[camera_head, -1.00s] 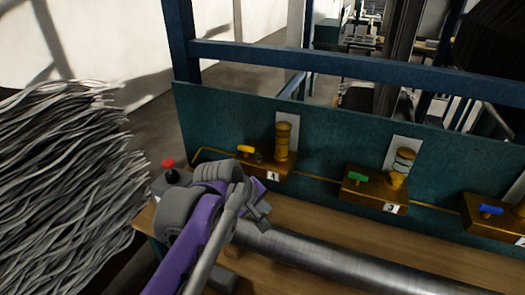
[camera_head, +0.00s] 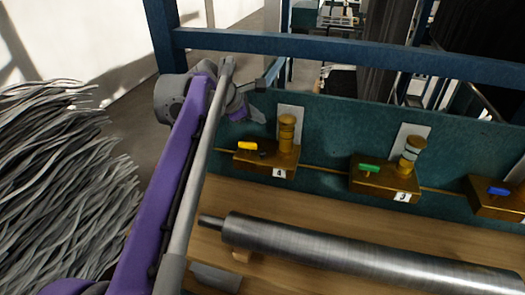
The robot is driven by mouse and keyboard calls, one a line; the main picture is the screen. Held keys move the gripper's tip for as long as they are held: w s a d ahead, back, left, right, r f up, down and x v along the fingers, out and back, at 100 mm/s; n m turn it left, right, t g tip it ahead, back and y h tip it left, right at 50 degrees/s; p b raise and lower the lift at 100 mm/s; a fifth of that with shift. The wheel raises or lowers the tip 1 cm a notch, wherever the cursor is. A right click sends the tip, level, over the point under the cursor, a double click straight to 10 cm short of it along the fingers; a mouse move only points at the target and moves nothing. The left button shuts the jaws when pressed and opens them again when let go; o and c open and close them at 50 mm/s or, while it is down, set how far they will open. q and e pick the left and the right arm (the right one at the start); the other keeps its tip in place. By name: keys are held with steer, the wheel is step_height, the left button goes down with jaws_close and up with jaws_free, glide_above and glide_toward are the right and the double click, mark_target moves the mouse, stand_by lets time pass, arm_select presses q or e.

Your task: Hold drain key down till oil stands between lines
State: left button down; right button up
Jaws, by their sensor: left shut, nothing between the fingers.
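A brass block labelled 4 (camera_head: 266,160) carries a yellow key (camera_head: 247,146) and an amber cylinder (camera_head: 287,135) that looks filled with amber. A block labelled 3 (camera_head: 385,180) has a green key (camera_head: 369,167) and a cylinder (camera_head: 411,152) with a pale band near its top. A third block (camera_head: 494,201) at the right edge has a blue key (camera_head: 498,191). Marker lines are too small to read. My left gripper (camera_head: 262,97) is shut and empty, above and behind the yellow key in the picture, apart from it. My right gripper is out of view.
A long steel roll (camera_head: 330,252) lies on the wooden bench (camera_head: 225,195) in front of the blocks. A teal panel (camera_head: 340,130) stands behind them, below a blue rail (camera_head: 330,50). A heap of grey strands (camera_head: 60,190) fills the left side.

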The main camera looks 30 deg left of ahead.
arm_select(q)
steer(key=shift+d, duration=0.1)
steer(key=shift+f, duration=0.1)
steer(key=b, duration=0.5)
glide_above(262, 154)
steer(key=f, duration=0.7)
steer(key=shift+s+a+f, duration=0.3)
steer(key=shift+a, duration=0.05)
steer(key=shift+f+b, duration=0.45)
steer(key=shift+f, duration=0.05)
steer(key=shift+f, duration=0.1)
stand_by(0.8)
steer(key=shift+f, duration=0.3)
steer(key=shift+f+b, duration=0.3)
steer(key=shift+f, duration=0.2)
stand_by(0.6)
steer(key=shift+r, duration=0.1)
stand_by(0.4)
steer(key=shift+w+r+p, duration=0.1)
steer(key=shift+r+p, duration=0.7)
